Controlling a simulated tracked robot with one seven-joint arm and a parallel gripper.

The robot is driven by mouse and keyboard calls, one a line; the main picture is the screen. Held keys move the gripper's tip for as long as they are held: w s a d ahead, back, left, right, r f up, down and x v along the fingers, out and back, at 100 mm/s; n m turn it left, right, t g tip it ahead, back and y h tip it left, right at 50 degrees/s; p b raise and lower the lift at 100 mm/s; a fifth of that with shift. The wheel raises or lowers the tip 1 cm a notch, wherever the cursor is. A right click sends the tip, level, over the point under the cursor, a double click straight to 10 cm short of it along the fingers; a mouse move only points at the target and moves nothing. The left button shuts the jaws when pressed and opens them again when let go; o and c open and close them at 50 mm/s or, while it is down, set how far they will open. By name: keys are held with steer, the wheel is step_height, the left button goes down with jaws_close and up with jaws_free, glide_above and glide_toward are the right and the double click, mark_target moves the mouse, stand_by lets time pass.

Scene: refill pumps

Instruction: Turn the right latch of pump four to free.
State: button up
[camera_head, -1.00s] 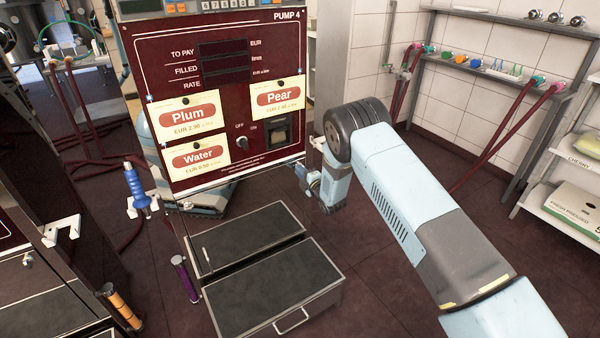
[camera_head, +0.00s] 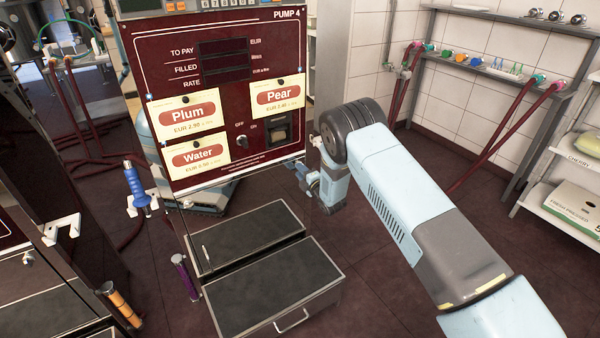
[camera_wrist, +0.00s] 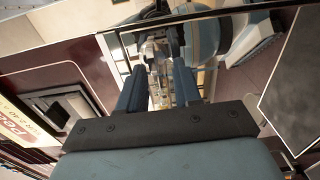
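Pump four (camera_head: 225,120) stands upright in the middle of the head view, dark red, with Plum, Water and Pear labels. My gripper (camera_head: 312,184) is beside the pump's lower right edge and points toward it, small and partly hidden by my wrist. In the wrist view my gripper (camera_wrist: 160,74) shows two blue fingers with a gap between them. A small grey metallic part shows at the fingertips, and I cannot tell whether it is the right latch. The latch is not clearly seen in the head view, and its position cannot be read.
A blue nozzle (camera_head: 137,188) hangs at the pump's left side. A two-level dark step (camera_head: 275,290) stands in front of the pump. A wall shelf (camera_head: 500,75) with hoses and a rack of white shelves (camera_head: 570,195) are at the right. Floor between is clear.

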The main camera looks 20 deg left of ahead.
steer(key=shift+r, duration=0.15)
steer(key=v, duration=1.3)
steer(key=shift+s+d, duration=0.25)
